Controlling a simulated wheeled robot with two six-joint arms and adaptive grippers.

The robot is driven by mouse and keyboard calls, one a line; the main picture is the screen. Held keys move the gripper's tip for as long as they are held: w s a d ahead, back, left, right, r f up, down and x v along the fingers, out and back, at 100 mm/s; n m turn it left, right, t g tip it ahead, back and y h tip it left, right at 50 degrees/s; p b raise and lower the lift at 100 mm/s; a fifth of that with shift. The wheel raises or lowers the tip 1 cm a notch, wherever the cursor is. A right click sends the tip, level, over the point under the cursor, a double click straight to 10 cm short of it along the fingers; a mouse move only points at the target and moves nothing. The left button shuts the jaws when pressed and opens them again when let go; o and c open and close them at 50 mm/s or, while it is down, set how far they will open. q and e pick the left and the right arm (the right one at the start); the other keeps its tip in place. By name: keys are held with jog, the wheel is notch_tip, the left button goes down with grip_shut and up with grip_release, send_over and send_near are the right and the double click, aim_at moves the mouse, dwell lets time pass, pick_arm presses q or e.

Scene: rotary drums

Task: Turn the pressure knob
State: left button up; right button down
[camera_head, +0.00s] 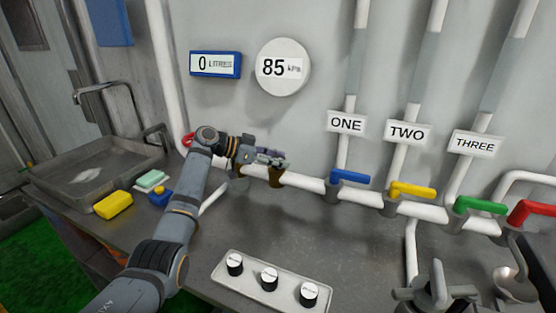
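A pale panel (265,285) with three black knobs with white tops lies on the grey counter at the bottom middle. They are a left knob (235,264), a middle knob (269,279) and a right knob (309,294). Their lettering is too small to read, so I cannot tell which is the pressure knob. A round dial (283,67) on the wall reads 85 kPa. My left gripper (272,157) is in front of the wall pipe, well above the panel; its finger opening is unclear.
A blue display (215,64) reads 0 litres. Blue (350,176), yellow (412,190), green (480,205) and red (532,211) valve handles line the white pipe. The counter behind the panel is clear.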

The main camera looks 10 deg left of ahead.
pick_arm(q)
jog(key=o, duration=0.5)
jog(key=shift+a, duration=0.1)
jog(key=v, duration=1.1)
jog(key=shift+s+a+r, duration=0.2)
jog(key=shift+a+r, duration=0.05)
jog(key=shift+a, duration=0.05)
